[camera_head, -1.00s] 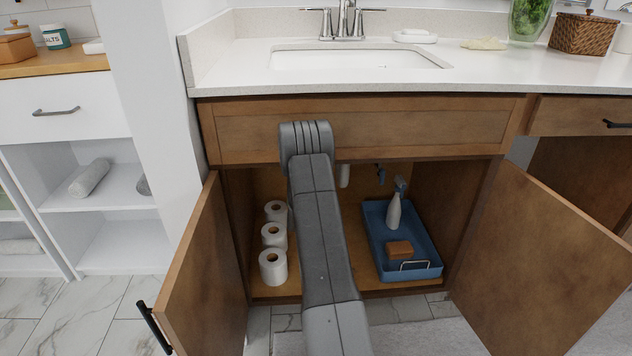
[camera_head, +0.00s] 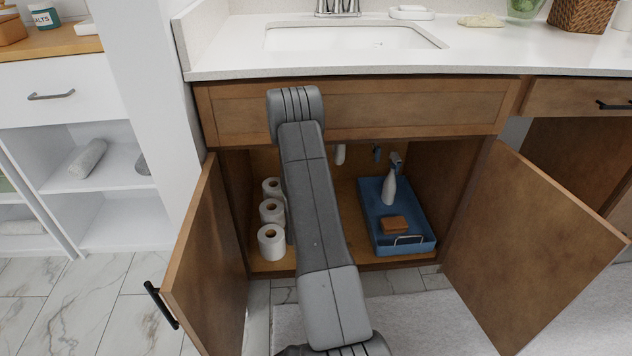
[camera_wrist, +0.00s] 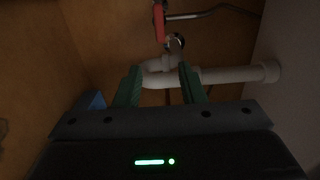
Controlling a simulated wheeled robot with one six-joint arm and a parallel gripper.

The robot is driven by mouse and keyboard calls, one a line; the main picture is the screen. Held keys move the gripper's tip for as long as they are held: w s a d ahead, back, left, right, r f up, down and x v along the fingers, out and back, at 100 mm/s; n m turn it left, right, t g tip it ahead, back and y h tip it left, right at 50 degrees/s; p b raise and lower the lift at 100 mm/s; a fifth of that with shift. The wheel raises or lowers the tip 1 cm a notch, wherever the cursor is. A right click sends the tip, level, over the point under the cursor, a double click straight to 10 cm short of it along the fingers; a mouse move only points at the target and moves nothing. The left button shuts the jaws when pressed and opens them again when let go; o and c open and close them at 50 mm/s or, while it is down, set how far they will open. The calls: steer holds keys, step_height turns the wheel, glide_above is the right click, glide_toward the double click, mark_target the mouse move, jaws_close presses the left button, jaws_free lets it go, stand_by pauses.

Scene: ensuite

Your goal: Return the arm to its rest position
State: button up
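My arm (camera_head: 318,210) reaches from the bottom of the head view up to the open cabinet under the sink, its bent end in front of the upper panel. My gripper (camera_wrist: 160,80) is hidden in the head view. In the wrist view its two green fingers stand apart with nothing held between them. A pale drain pipe (camera_wrist: 225,75) shows behind and beyond the fingers; I cannot tell the exact gap.
Cabinet doors stand open at left (camera_head: 205,265) and right (camera_head: 530,250). Toilet rolls (camera_head: 271,242) stand left of my arm. A blue tray (camera_head: 405,247) holds a spray bottle (camera_head: 389,187) and brown block (camera_head: 394,224) at right. A red-handled valve (camera_wrist: 158,22) is above the pipe.

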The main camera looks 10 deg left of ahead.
steer(key=shift+s, duration=0.35)
steer(key=b+x, duration=0.3)
steer(key=x, duration=1.1)
steer(key=shift+d, duration=0.1)
steer(key=shift+s, duration=0.1)
